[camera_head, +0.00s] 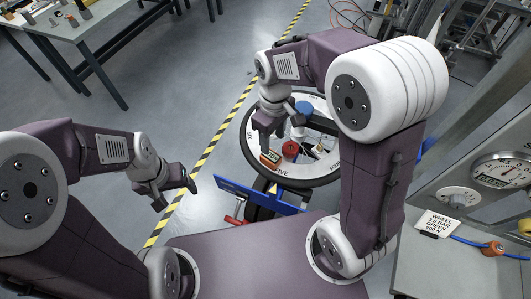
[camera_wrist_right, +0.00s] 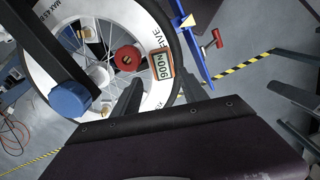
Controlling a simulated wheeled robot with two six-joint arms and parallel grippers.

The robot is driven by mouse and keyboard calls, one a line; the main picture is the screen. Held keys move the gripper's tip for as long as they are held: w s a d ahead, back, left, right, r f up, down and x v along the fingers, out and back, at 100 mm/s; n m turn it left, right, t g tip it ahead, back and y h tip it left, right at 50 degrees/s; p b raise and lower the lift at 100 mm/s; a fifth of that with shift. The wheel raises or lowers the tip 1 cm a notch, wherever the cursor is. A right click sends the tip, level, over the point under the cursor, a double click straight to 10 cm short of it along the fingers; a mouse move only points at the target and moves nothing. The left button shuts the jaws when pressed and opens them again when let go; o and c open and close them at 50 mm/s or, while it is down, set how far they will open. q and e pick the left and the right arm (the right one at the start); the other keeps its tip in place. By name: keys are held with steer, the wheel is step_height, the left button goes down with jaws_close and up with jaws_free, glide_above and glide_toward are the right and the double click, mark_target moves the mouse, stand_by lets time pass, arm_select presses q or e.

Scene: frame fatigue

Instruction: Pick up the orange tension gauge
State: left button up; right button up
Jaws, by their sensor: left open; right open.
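The orange tension gauge (camera_head: 270,158) lies on the white rim of the wheel (camera_head: 248,142), at its near left part. In the right wrist view the gauge (camera_wrist_right: 162,68) shows an orange edge and a display that seems to read 900N. My right gripper (camera_head: 267,132) is open and empty just above the gauge, pointing down. In the wrist view its fingers (camera_wrist_right: 158,82) lie on either side of the gauge's near end, apart from it as far as I can tell. My left gripper (camera_head: 176,190) is open and empty over the floor, left of the wheel.
A red round part (camera_head: 290,149) and a blue cap (camera_head: 304,107) sit near the wheel's hub. A blue bar (camera_head: 258,196) and a red handle (camera_head: 236,221) are in front. A workbench (camera_head: 92,22) stands back left.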

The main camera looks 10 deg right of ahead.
mark_target(271, 155)
steer(key=shift+s+a, duration=0.1)
steer(key=shift+a, duration=0.15)
step_height(271, 155, down, 3)
steer(key=shift+s+a+f, duration=0.1)
steer(key=shift+d+f, duration=0.2)
steer(key=shift+f, duration=0.25)
step_height(271, 155, down, 4)
steer(key=shift+a+p, duration=0.1)
steer(key=shift+p, duration=0.45)
steer(key=shift+f, duration=0.5)
jaws_close()
